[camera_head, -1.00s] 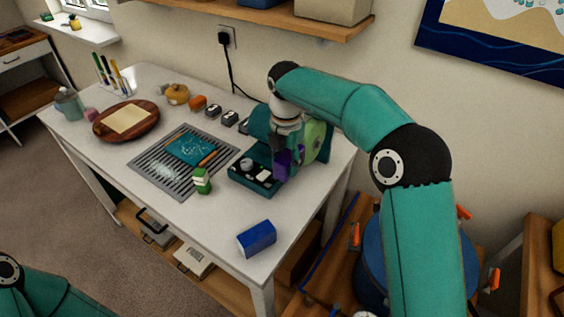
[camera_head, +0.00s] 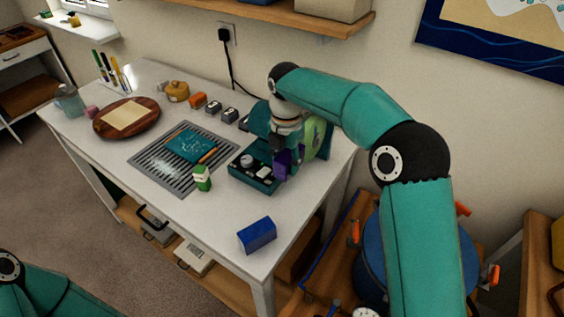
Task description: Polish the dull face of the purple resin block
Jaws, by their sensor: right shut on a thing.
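The purple resin block (camera_head: 283,163) is in my right gripper (camera_head: 285,147), low in front of the teal machine. The gripper points down and is shut on the block; its fingers are partly hidden. The teal machine has a pale green disc (camera_head: 317,137) facing the gripper, just to the right of the block. I cannot tell whether the block touches the disc, or which face is dull. My left arm shows only at the bottom left corner; its gripper is out of view.
A teal tray (camera_head: 240,174) lies at the machine's front. A grey slatted mat (camera_head: 150,165) holds a teal sheet (camera_head: 190,146). A green-white carton (camera_head: 202,178) and blue box (camera_head: 257,235) stand on the white table (camera_head: 205,225). A round wooden board (camera_head: 103,130) lies farther left.

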